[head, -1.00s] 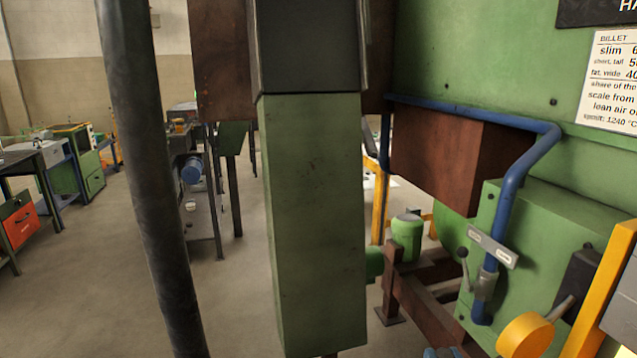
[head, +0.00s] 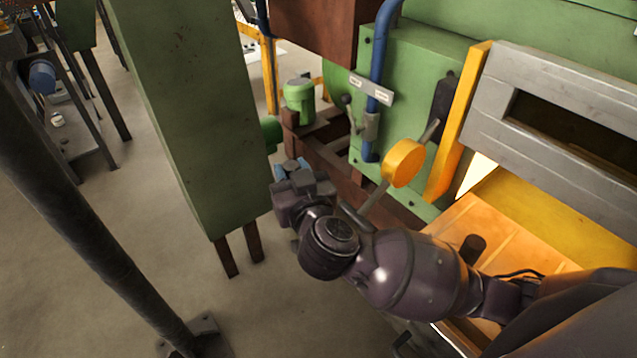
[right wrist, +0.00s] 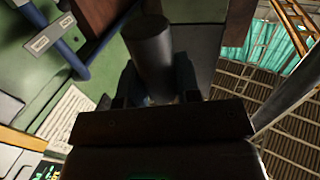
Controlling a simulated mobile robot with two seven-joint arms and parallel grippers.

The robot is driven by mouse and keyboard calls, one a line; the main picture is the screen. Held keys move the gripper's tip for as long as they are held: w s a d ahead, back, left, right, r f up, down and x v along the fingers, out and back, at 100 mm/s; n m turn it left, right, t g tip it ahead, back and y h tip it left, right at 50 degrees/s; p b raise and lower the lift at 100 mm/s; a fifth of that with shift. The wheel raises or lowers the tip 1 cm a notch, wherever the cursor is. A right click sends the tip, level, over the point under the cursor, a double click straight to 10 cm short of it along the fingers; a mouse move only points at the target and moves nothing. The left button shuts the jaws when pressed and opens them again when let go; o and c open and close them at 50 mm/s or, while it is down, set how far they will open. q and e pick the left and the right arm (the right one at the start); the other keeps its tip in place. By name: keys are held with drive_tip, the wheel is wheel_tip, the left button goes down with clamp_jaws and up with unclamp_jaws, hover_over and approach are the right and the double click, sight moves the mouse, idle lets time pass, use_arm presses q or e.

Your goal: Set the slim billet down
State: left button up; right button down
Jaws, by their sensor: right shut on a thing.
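My right gripper (head: 290,172) is in front of the furnace, left of the orange round knob, over the floor by the green column. In the right wrist view, its two dark fingers (right wrist: 157,85) are closed on a dark grey cylinder (right wrist: 150,48), which I take to be the slim billet. The cylinder's far end sticks out past the fingers; its near part is hidden between them. In the head view the billet cannot be made out clearly. My left gripper is not in view.
The furnace mouth glows over an orange hearth (head: 465,222), under a grey door frame (head: 490,115). The orange knob (head: 404,163) on a lever stands close to my right forearm. A green column (head: 190,110) and a dark post (head: 90,230) stand left. Open floor lies between them.

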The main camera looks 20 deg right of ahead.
drive_tip(key=shift+w+a+r+n+y, duration=0.75)
drive_tip(key=shift+w+a+r, duration=0.8)
drive_tip(key=shift+a+r, duration=4.95)
drive_tip(key=s+d+f, duration=0.2)
drive_tip(key=d+f, duration=0.7)
drive_tip(key=d, duration=0.1)
drive_tip(key=s+d+f+m+h, duration=0.1)
drive_tip(key=s+d+f, duration=0.2)
drive_tip(key=d+f, duration=0.7)
drive_tip(key=shift+d+f, duration=0.2)
drive_tip(key=shift+d, duration=0.3)
drive_tip(key=shift+f+m+h, duration=0.1)
drive_tip(key=shift+m+h, duration=0.15)
